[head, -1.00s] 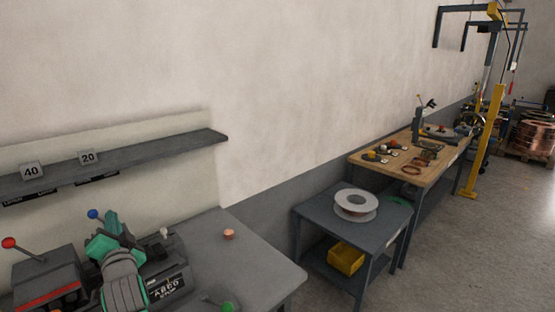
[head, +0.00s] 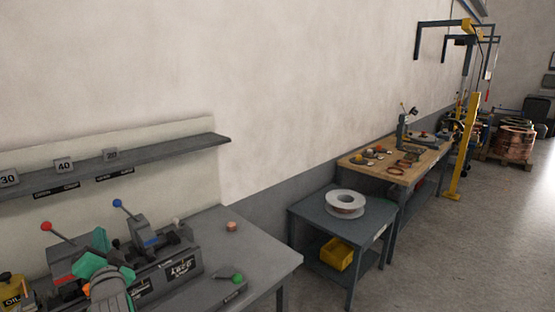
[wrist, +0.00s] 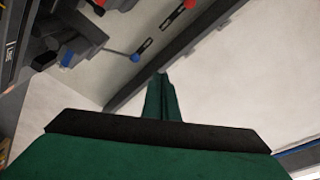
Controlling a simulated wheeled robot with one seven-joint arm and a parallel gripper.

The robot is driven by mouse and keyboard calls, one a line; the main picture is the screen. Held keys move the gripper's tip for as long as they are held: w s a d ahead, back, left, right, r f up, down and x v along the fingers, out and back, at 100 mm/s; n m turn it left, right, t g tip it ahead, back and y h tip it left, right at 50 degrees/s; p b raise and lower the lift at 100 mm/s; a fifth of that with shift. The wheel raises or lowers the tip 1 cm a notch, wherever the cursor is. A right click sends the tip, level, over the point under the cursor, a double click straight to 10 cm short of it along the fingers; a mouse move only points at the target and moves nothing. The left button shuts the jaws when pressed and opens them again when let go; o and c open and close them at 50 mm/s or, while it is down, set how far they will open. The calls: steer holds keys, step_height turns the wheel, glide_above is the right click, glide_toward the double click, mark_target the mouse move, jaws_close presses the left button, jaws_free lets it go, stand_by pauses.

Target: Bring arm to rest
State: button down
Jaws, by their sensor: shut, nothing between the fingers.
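My arm (head: 108,287), in green and grey, shows at the lower left of the head view, in front of the machine on the grey bench. The fingers of my gripper are hard to make out there. In the wrist view my gripper (wrist: 161,78) has its green fingers together, shut with nothing between them. The tips point toward a pale surface and a dark strip, and touch nothing that I can see.
The grey bench (head: 250,252) carries levered machines and a small copper piece (head: 232,226). A shelf (head: 150,158) with number signs is above it. A spool (head: 345,203) sits on a side table; a wooden workbench (head: 430,170) stands beyond.

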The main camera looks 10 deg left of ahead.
steer(key=w+d+f+t+h, duration=0.1)
steer(key=d+f+h, duration=0.2)
steer(key=d+f, duration=1.35)
steer(key=s+d+f+t+h, duration=0.1)
steer(key=s+d+f+h, duration=0.35)
steer(key=d+f, duration=0.9)
steer(key=s+d+f+h, duration=0.1)
steer(key=s+d+f, duration=0.2)
steer(key=s+d, duration=0.55)
steer(key=s+d+f+h, duration=0.2)
steer(key=s+d+f, duration=0.1)
steer(key=s+d, duration=0.55)
steer(key=s+d+r+h, duration=0.1)
steer(key=s+d, duration=0.1)
steer(key=s, duration=0.4)
steer(key=s+d+r+n+h, duration=0.1)
steer(key=s+d, duration=0.2)
steer(key=s, duration=0.2)
steer(key=s+d+r+h, duration=0.1)
steer(key=s+d, duration=0.1)
steer(key=s, duration=0.4)
steer(key=shift+s+d+r, duration=0.35)
steer(key=shift+r, duration=0.05)
